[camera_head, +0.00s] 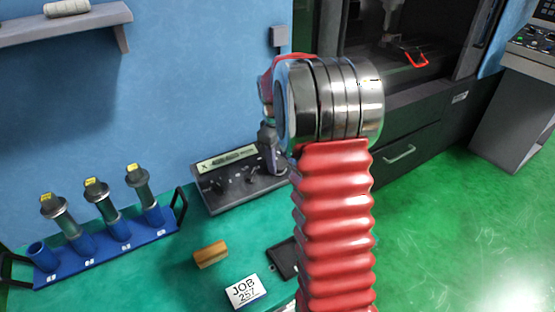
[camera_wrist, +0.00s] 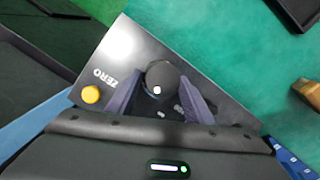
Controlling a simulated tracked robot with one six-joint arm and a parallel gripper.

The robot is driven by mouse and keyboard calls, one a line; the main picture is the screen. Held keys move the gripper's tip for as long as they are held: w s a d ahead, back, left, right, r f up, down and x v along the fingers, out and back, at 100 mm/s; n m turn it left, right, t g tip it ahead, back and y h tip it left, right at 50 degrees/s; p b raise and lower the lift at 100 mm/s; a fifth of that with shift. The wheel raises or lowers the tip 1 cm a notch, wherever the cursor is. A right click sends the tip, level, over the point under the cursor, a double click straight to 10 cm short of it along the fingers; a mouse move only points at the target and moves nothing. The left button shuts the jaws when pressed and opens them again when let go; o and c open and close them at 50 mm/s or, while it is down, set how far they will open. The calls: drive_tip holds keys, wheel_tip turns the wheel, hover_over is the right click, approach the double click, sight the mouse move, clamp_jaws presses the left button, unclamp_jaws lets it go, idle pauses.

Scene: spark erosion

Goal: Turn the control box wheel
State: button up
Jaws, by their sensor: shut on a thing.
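The control box (camera_head: 222,196) is a dark panel with a lit display strip, standing on the green bench against the blue wall. In the wrist view the box face (camera_wrist: 135,55) carries a black round wheel (camera_wrist: 160,74) with a white dot. My gripper (camera_wrist: 158,88) has one finger on each side of the wheel and is shut on it. In the head view my gripper (camera_head: 271,150) reaches down to the right part of the box; the wheel there is hidden behind my arm. A yellow button (camera_wrist: 91,94) sits beside the word ZERO.
A blue rack (camera_head: 110,249) with several holders stands left of the box. A wooden block (camera_head: 211,254), a JOB 257 card (camera_head: 245,291) and a dark flat tray (camera_head: 283,259) lie in front. A machine (camera_head: 410,130) with a red-handled item stands behind right.

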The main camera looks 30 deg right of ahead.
drive_tip(key=shift+s+a+f, duration=0.15)
drive_tip(key=shift+a, duration=0.1)
drive_tip(key=shift+c, duration=0.3)
idle(0.4)
drive_tip(key=shift+m, duration=0.5)
drive_tip(key=m+y, duration=0.2)
drive_tip(key=m, duration=0.3)
drive_tip(key=shift+d, duration=0.2)
drive_tip(key=m+y, duration=0.1)
drive_tip(key=m, duration=0.2)
drive_tip(key=m+t+y, duration=0.1)
drive_tip(key=m, duration=0.2)
drive_tip(key=shift+s+d, duration=0.15)
drive_tip(key=shift+s, duration=0.05)
drive_tip(key=m+t, duration=0.1)
drive_tip(key=m, duration=0.2)
drive_tip(key=m+t, duration=0.1)
drive_tip(key=m, duration=0.2)
drive_tip(key=shift+s+m+y, duration=0.15)
drive_tip(key=shift+m+y, duration=0.25)
drive_tip(key=shift+d+m+t, duration=0.1)
drive_tip(key=shift+m+t, duration=0.4)
drive_tip(key=shift+m, duration=0.6)
drive_tip(key=shift+d, duration=0.15)
